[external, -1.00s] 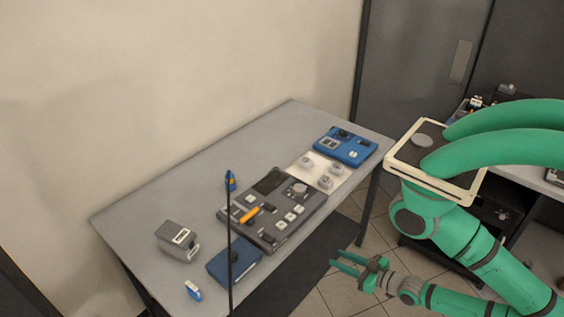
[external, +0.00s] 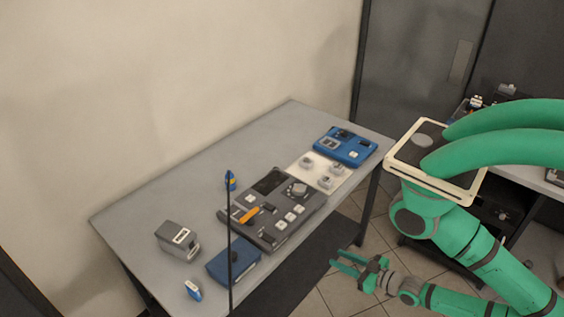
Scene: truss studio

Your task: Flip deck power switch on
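A dark grey deck (external: 283,191) lies on the table in the external view. It has a dark screen, a round knob (external: 299,189), several pale square buttons (external: 289,217), small dark controls and an orange bar (external: 249,215) near its left side. I cannot tell which control is the power switch, or whether it is on or off; the parts are too small. My green gripper (external: 335,264) is off the front right side of the table, apart from the deck. Its two fingers are spread with nothing between them.
The grey table (external: 180,200) also holds a blue box (external: 233,262), a grey device (external: 177,241), a small blue-white item (external: 192,291), a pale board with knobs (external: 311,179) and a blue unit (external: 345,146). A thin dark pole (external: 230,285) crosses the view. Its back left is clear.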

